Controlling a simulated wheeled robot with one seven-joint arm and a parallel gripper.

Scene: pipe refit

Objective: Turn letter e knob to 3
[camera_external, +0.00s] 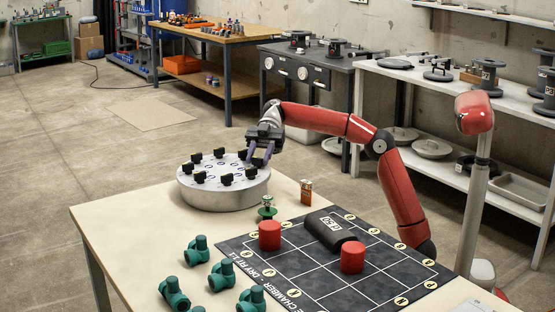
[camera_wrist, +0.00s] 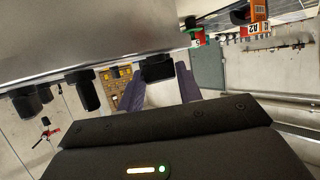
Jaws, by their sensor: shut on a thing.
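A round silver drum (camera_external: 222,199) stands on the near table, with several black knobs (camera_external: 226,179) around its white top. The letters and numbers by the knobs are too small to read, so I cannot tell which is letter e. My gripper (camera_external: 259,158) is at the drum's right rear edge, its purple fingers pointing down. In the wrist view my gripper (camera_wrist: 160,80) has a finger on each side of one black knob (camera_wrist: 157,68) and is shut on it. Other black knobs (camera_wrist: 86,92) show to its left, along the drum's side (camera_wrist: 90,35).
A green valve piece (camera_external: 267,208) and a small orange box (camera_external: 306,192) stand right of the drum. A dark grid mat (camera_external: 300,272) holds red cylinders (camera_external: 270,235) and a black cylinder (camera_external: 329,231). Several green fittings (camera_external: 222,275) lie in front. The table's left part is clear.

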